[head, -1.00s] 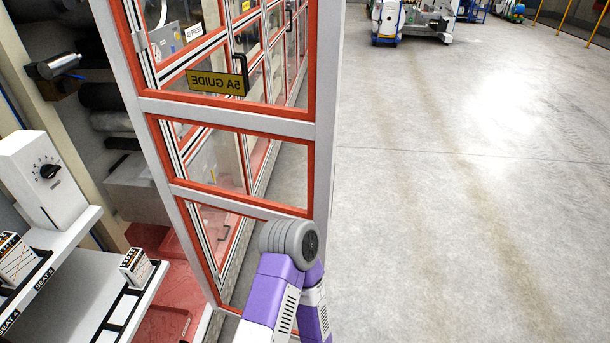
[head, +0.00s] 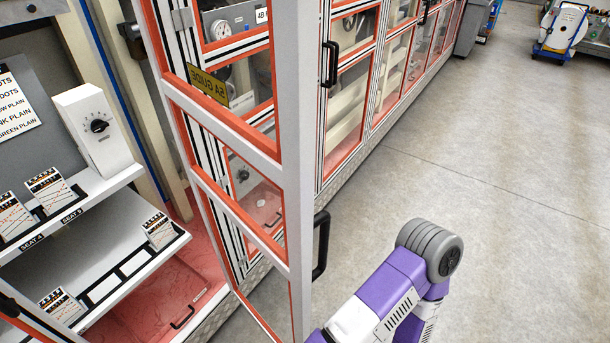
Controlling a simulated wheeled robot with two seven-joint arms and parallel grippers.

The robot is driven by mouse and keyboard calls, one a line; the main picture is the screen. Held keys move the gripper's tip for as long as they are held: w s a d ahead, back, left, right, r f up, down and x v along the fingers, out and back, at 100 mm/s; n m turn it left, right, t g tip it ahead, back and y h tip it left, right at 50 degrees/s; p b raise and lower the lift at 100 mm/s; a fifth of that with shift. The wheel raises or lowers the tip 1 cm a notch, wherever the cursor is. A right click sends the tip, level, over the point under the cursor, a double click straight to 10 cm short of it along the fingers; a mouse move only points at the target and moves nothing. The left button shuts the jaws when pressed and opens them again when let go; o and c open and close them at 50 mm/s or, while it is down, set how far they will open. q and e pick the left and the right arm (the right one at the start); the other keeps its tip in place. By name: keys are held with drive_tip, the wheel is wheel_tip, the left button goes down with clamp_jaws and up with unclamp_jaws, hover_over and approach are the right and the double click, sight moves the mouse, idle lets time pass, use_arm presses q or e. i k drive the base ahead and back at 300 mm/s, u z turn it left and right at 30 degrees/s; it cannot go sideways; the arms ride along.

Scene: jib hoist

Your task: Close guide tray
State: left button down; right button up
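A red-framed clear door (head: 238,128) with a yellow mirrored label reading 5A GUIDE (head: 208,86) stands open, with a black handle (head: 321,245) on its near edge. Left of it, a white shelf-like tray (head: 105,272) with card holders extends from the open bay. Below is a red floor or tray surface (head: 150,295) with a black handle (head: 182,318). I cannot tell which of these is the guide tray. A purple and grey arm of mine reaches in at the lower right, beside the door and apart from its handle. Neither gripper shows.
A white box with a black dial (head: 95,125) stands on the upper shelf marked SEAT 4 and SEAT 5. More closed red-framed cabinets (head: 345,95) line the back. A wheeled reel cart (head: 562,30) stands far right. The grey floor (head: 480,150) is clear.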

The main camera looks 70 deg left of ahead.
sight(154, 308)
drive_tip(key=i, duration=1.55)
drive_tip(key=u, duration=4.25)
drive_tip(key=i, duration=0.5)
drive_tip(key=z, duration=0.05)
drive_tip(key=k, duration=0.5)
drive_tip(key=u, duration=1.8)
drive_tip(key=i, duration=1.05)
drive_tip(key=u, duration=0.05)
